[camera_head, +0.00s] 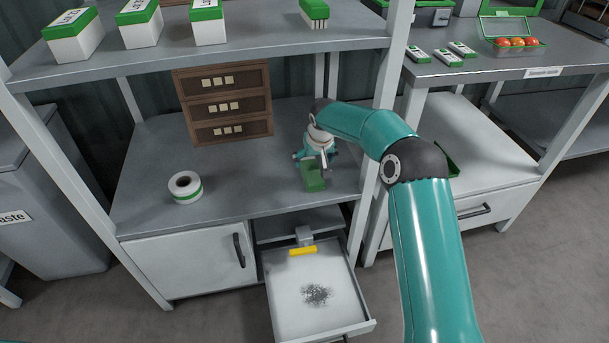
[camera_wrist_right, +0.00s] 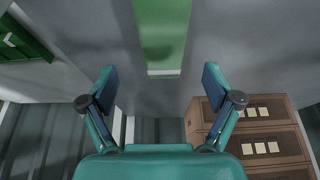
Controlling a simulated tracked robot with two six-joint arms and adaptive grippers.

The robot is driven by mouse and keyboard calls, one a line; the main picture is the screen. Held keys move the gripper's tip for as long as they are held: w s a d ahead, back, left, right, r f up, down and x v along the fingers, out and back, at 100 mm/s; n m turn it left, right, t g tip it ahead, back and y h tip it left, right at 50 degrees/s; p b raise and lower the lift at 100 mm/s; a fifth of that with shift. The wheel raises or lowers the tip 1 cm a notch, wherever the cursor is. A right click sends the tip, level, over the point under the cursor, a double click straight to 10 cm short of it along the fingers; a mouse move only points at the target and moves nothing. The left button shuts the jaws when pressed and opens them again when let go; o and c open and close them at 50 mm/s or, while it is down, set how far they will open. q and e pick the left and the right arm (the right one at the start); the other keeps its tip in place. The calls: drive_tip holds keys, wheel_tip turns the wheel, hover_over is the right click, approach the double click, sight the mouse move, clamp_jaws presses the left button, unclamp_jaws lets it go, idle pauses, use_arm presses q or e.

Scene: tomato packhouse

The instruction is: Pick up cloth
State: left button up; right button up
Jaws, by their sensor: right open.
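In the right wrist view the green piece (camera_wrist_right: 163,35) shows ahead, with a paler end strip, between the lines of my two fingers. My right gripper (camera_head: 315,157) is just above and behind it. Its fingers (camera_wrist_right: 160,82) are spread apart with nothing between them. I cannot tell whether they touch the cloth. My left gripper is not in view.
A brown drawer box (camera_head: 223,104) stands at the back of the worktop. A white roll (camera_head: 185,187) stands at left. An open drawer (camera_head: 350,325) below holds a yellow item (camera_head: 303,251) and a dark speckled patch. The upper shelf (camera_head: 270,47) overhangs the worktop.

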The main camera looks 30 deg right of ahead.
sight(311, 168)
drive_tip(key=x, duration=0.2)
drive_tip(key=b+x, duration=0.1)
drive_tip(key=x, duration=0.1)
drive_tip(key=shift+a+f, duration=0.2)
drive_tip(key=shift+a, duration=0.05)
drive_tip(key=shift+w+d+f+b, duration=0.1)
drive_tip(key=shift+w+f+b, duration=0.1)
drive_tip(key=shift+f+b, duration=0.15)
drive_tip(key=c, duration=1.2)
